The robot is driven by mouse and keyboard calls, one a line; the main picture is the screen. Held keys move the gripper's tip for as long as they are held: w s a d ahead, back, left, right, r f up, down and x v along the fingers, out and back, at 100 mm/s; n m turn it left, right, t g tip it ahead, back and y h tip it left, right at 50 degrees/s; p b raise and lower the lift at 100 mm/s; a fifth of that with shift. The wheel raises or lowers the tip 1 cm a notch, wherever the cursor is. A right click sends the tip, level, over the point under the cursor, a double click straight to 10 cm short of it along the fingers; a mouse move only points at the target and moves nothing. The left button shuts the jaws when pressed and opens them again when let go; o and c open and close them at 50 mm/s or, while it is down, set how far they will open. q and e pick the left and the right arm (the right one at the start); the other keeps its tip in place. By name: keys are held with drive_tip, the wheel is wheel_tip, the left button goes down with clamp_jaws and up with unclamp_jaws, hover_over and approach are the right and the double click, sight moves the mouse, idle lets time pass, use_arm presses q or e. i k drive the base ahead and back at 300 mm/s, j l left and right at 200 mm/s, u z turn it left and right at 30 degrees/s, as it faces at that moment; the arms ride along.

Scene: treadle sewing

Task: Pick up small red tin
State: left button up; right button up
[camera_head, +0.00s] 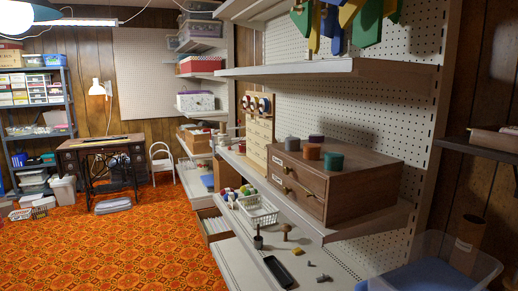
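A small red-orange cylinder that looks like the small red tin (312,151) stands upright on top of a brown wooden drawer box (350,164). A grey cylinder (292,144) stands to its left, a purple one (316,139) just behind it, and a green one (334,161) to its right. The tin's front is unobstructed. Neither of my grippers is in view.
The box sits on a pale shelf (375,222), with another shelf (330,69) above. A white basket (258,209) and black tray (278,271) are lower down. A clear bin (485,267) stands at bottom right. Orange patterned carpet (150,250) is open at left.

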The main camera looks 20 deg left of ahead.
sight(242, 145)
drive_tip(key=i+j+z, duration=0.1)
drive_tip(key=z, duration=0.3)
drive_tip(key=i+j+z, duration=0.1)
drive_tip(key=j+z, duration=0.25)
drive_tip(key=i+j+z, duration=0.1)
drive_tip(key=j+z, duration=0.25)
drive_tip(key=j, duration=0.45)
drive_tip(key=j+z, duration=0.25)
drive_tip(key=j, duration=2.1)
drive_tip(key=i, duration=0.05)
